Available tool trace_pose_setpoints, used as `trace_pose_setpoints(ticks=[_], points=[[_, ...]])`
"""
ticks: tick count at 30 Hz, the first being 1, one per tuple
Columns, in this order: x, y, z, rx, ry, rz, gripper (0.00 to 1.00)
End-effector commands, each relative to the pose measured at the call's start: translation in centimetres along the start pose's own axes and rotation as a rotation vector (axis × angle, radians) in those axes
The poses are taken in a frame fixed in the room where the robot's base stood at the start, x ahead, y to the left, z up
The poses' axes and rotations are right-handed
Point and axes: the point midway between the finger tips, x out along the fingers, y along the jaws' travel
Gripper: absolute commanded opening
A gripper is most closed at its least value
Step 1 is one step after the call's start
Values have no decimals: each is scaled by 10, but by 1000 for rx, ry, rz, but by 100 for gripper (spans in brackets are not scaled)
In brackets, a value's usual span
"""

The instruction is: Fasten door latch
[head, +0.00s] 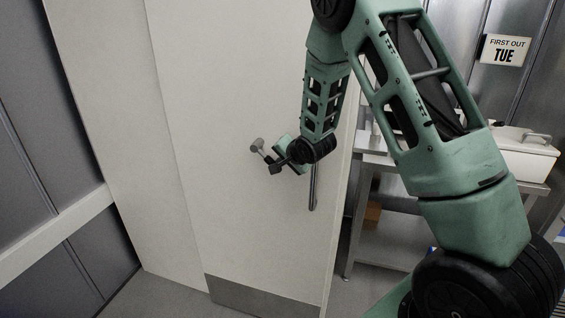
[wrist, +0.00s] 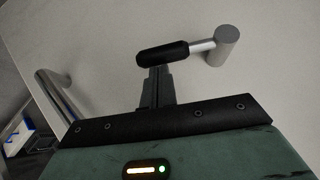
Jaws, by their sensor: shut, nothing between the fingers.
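The latch on the pale door (head: 185,110) has a round grey hub (head: 257,144) and a short lever with a black grip. In the wrist view the hub (wrist: 226,44) is at upper right, and the black grip (wrist: 162,54) points left from it, nearly level in that picture. My gripper (head: 277,160) is at the latch, beside the lever. In the wrist view its fingers (wrist: 157,82) are together with nothing between them. Their tips meet the black grip in the picture; I cannot tell whether they touch it.
A vertical metal pull bar (head: 313,186) is on the door right of the latch; it also shows in the wrist view (wrist: 58,95). A metal table (head: 375,160) with a white container (head: 520,155) stands beyond the door's right edge. A grey wall is at left.

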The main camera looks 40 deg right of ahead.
Motion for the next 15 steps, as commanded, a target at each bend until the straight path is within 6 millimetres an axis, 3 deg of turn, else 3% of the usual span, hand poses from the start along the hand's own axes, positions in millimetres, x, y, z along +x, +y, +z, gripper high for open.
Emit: trace_pose_setpoints(ticks=[15], points=[[23,17,14,124,2,-181,0]])
